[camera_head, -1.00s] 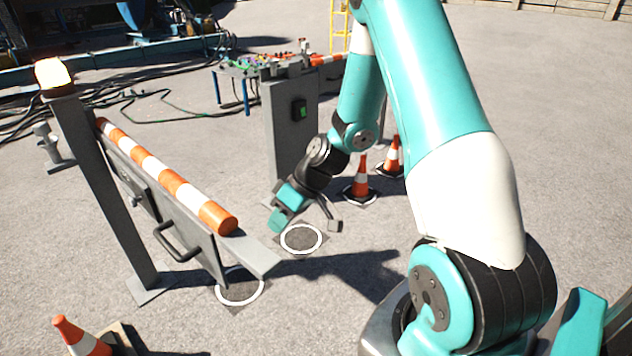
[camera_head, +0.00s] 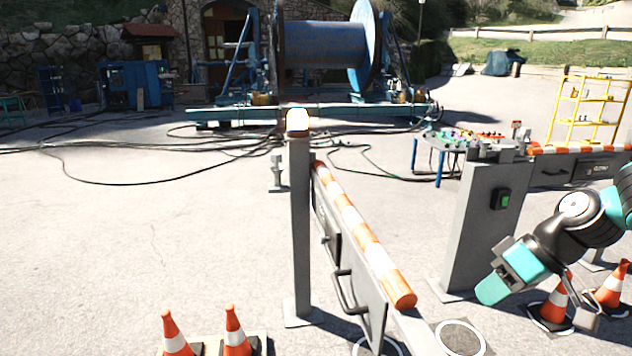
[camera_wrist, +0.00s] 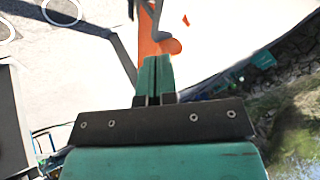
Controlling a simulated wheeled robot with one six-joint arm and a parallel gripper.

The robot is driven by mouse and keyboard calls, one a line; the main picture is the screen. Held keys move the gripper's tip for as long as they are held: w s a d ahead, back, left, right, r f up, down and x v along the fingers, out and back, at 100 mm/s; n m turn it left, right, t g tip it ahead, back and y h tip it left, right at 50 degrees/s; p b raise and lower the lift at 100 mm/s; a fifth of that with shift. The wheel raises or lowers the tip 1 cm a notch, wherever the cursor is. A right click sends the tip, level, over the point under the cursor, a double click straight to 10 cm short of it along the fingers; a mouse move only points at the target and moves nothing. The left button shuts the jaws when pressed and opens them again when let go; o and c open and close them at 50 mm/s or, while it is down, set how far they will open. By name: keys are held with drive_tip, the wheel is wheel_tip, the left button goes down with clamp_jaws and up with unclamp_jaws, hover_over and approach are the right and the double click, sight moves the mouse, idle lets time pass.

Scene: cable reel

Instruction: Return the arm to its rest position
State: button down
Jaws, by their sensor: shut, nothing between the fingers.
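My gripper (camera_head: 492,290) shows at the lower right in the head view, on the end of my teal and black arm. It points down and to the left, beside the grey post with the green button, and I see nothing in it. In the wrist view my gripper (camera_wrist: 153,80) has its two teal fingers side by side, shut and empty. Most of my arm lies outside the right edge of the head view.
A grey gate with an orange-and-white striped bar (camera_head: 362,235) stands in the middle. Orange cones stand at the lower left (camera_head: 235,330) and near my gripper (camera_head: 555,303). A large blue cable reel (camera_head: 325,50) stands behind, with cables on the ground. Open pavement (camera_head: 130,240) lies left.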

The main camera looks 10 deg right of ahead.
drive_tip(key=s+a+r+n+g+h, duration=0.1)
drive_tip(key=s+a+r, duration=0.4)
drive_tip(key=s+a, duration=0.3)
drive_tip(key=s+a+r+n+g+h+p, duration=0.1)
drive_tip(key=s+a+r, duration=0.4)
drive_tip(key=s+a, duration=0.3)
drive_tip(key=shift+a+r+n+p, duration=0.3)
drive_tip(key=shift+a+r, duration=0.1)
drive_tip(key=shift+a, duration=0.5)
